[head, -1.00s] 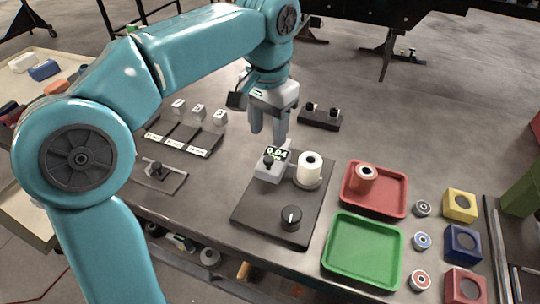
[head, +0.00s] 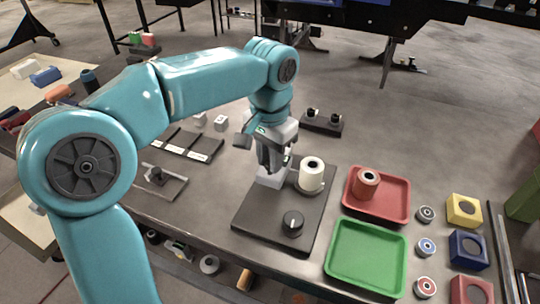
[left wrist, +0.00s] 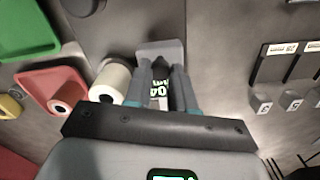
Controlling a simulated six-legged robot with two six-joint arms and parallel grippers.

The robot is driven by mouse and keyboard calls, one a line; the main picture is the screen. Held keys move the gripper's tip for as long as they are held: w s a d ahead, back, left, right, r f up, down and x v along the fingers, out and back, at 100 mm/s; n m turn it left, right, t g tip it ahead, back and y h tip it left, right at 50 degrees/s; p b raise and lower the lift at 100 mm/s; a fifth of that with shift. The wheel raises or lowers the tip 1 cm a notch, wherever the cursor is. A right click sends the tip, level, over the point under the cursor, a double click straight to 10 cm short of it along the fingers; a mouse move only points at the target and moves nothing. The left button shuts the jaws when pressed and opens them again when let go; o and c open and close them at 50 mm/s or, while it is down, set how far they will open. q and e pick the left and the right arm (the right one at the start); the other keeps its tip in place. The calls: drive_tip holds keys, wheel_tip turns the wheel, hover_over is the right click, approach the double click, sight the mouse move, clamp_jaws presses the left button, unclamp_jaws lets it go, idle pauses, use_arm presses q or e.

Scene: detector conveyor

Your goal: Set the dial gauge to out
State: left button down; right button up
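The dial gauge is a grey block (head: 270,178) on a black base plate (head: 262,218). In the head view my left gripper (head: 272,163) is lowered over it and hides its display and black lever. My right gripper is in neither view.
A white cylinder (head: 312,174) stands close right of the gauge, and a black knob (head: 292,223) sits in front. A red tray (head: 394,208) with a brown-red cylinder (head: 366,183) and a green tray (head: 366,282) are to the right. A black two-peg block (head: 321,123) is behind.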

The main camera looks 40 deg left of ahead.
use_arm(q)
drive_tip(key=shift+s+a+r+m+p, duration=0.1)
drive_tip(key=shift+a+m+p, duration=0.3)
drive_tip(key=shift+a+m, duration=0.1)
drive_tip(key=shift+s+a+r+m+p, duration=0.1)
drive_tip(key=shift+a+m+p, duration=0.3)
drive_tip(key=shift+a, duration=0.1)
drive_tip(key=w+a+m+p, duration=0.2)
drive_tip(key=a+m+p, duration=0.3)
drive_tip(key=a+m, duration=0.1)
drive_tip(key=shift+a+m, duration=0.4)
drive_tip(key=shift+m, duration=0.5)
drive_tip(key=shift+w, duration=0.15)
drive_tip(key=c, duration=0.9)
unclamp_jaws()
drive_tip(key=shift+c, duration=0.2)
drive_tip(key=shift+f, duration=0.1)
